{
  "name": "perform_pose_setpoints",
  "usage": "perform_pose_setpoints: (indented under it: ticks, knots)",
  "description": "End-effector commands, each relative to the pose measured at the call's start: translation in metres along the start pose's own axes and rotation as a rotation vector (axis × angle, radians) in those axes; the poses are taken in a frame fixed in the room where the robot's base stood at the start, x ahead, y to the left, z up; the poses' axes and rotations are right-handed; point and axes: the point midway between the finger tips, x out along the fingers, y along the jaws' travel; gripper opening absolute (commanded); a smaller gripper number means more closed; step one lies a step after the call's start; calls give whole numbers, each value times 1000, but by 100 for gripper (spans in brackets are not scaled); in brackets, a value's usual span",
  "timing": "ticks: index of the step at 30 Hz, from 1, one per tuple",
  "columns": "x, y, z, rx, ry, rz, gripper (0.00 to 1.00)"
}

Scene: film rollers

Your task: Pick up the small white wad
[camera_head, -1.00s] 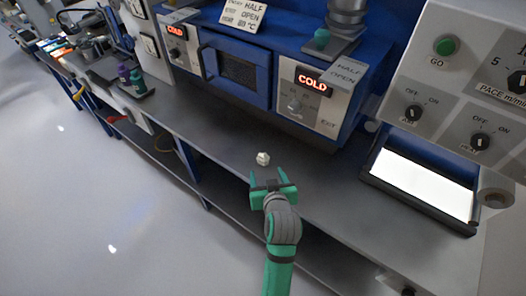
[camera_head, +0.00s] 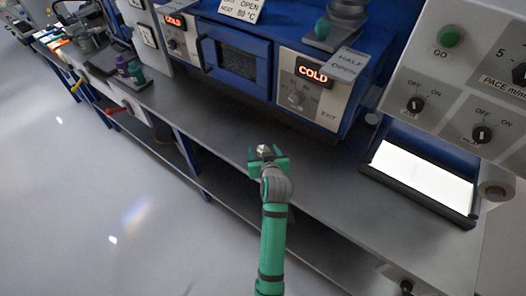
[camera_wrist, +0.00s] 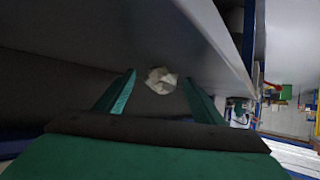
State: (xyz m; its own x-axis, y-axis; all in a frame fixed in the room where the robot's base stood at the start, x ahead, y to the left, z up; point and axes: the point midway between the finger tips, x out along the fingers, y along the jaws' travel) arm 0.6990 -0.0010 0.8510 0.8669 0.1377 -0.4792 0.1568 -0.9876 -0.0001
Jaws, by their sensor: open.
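The small white wad (camera_wrist: 161,80) is a crumpled, roundish white lump on the grey bench top. In the wrist view it shows between and just beyond the tips of my green fingers. My gripper (camera_wrist: 158,86) is open, with a finger to each side of the wad. In the head view my gripper (camera_head: 267,155) is over the bench in front of the blue oven, and the wad (camera_head: 264,149) is partly hidden by it. I cannot tell whether a finger touches the wad.
A blue oven (camera_head: 238,60) with a panel reading COLD stands behind the wad. A lit white panel in a dark frame (camera_head: 420,178) lies to the right. Purple and green bottles (camera_head: 130,70) stand at the left. The bench around the wad is clear.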

Motion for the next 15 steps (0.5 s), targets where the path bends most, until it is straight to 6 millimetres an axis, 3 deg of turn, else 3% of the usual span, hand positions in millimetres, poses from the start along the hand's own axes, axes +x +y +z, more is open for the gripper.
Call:
perform_pose_setpoints:
  ticks: [10,15]
  knots:
    - [7,0,0,0,0,0,60]
    - [7,0,0,0,0,0,24]
